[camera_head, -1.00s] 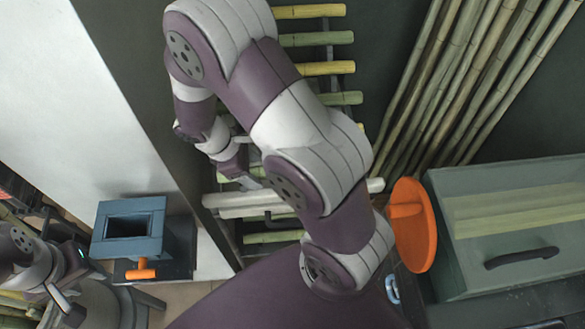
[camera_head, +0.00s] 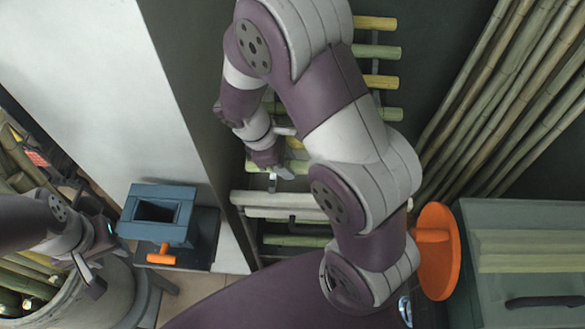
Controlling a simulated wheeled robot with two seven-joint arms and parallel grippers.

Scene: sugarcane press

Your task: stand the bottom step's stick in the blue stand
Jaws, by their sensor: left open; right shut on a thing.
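The blue stand (camera_head: 184,191) is at lower left, with a dark, empty-looking square opening on top. My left gripper (camera_head: 96,277) is open and empty, left of and below the stand. My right gripper (camera_head: 286,172) is at the ladder-like rack in the middle, shut on a yellow-green stick (camera_head: 257,167) that lies across. My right arm hides much of this stick and the rack's middle. Below a pale crossbar (camera_head: 265,198), another green stick (camera_head: 290,241) lies low on the rack. I cannot tell for sure which step the gripped stick belongs to.
More yellow and green sticks (camera_head: 376,52) lie on the upper steps. Tall canes (camera_head: 500,90) lean at upper right. An orange disc (camera_head: 437,252) and a grey-green box (camera_head: 520,215) are at right. A pale bin (camera_head: 100,300) of canes stands at lower left.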

